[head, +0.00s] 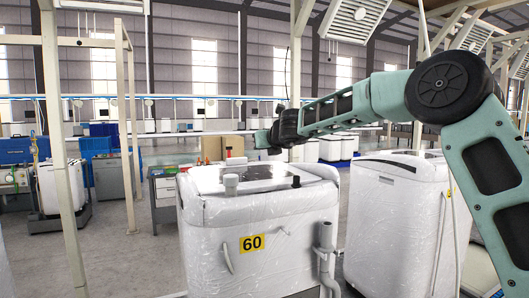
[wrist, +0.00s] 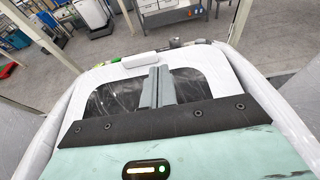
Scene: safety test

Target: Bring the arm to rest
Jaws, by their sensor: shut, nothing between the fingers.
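My arm (head: 375,100) reaches in from the right in the head view, bent at a large round joint. My gripper (head: 262,140) is at its left end, in the air above a white plastic-wrapped machine (head: 205,245) with a yellow "60" label. In the wrist view my gripper (wrist: 157,70) shows two grey fingers lying together, shut and empty. Behind them is the machine's white top (wrist: 215,70) with a dark window (wrist: 105,98). The gap between fingers and machine top is hard to judge in the wrist view.
A second wrapped machine (head: 400,230) stands to the right, under my arm. A pale upright post (head: 58,150) is at the left. Open grey floor (head: 135,240) lies left of the machine.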

